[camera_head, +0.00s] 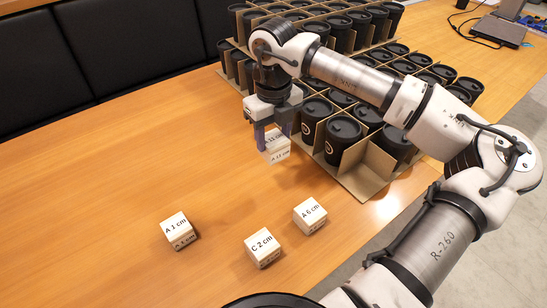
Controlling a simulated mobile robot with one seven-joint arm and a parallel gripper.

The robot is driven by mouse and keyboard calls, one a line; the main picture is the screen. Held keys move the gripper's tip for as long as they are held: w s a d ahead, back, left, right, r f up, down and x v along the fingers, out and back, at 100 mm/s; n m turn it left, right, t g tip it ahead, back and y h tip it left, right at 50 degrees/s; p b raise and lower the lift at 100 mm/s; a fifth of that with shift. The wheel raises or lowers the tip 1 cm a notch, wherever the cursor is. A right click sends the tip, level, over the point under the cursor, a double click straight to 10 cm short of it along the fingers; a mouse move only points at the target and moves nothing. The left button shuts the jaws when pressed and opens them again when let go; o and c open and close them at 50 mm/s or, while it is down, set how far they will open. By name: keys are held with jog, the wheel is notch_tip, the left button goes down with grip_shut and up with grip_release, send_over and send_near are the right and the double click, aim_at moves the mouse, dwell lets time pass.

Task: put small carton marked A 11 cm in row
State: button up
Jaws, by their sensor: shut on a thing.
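The small white carton marked A 11 cm (279,155) is at the fingertips of my gripper (273,143), just left of the cup tray's near corner. My gripper points down and is shut on the carton. Its fingers partly cover the carton's top label. I cannot tell whether the carton touches the table. Other small white cartons stand on the table in the foreground: A 1 cm (178,231) at left, C 2 cm (262,248) in the middle, and A 6 cm (310,216) at right.
Cardboard trays (352,186) with many black lidded cups (343,130) fill the table right of my gripper, under my arm. The wooden table (120,165) is bare at left. Dark seat backs (110,50) line its far edge. A grey device (499,30) lies at far right.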

aim_at(272, 139)
notch_tip(272, 139, up, 9)
jog(key=shift+s+a, duration=0.1)
jog(key=shift+a, duration=0.05)
dwell(0.4)
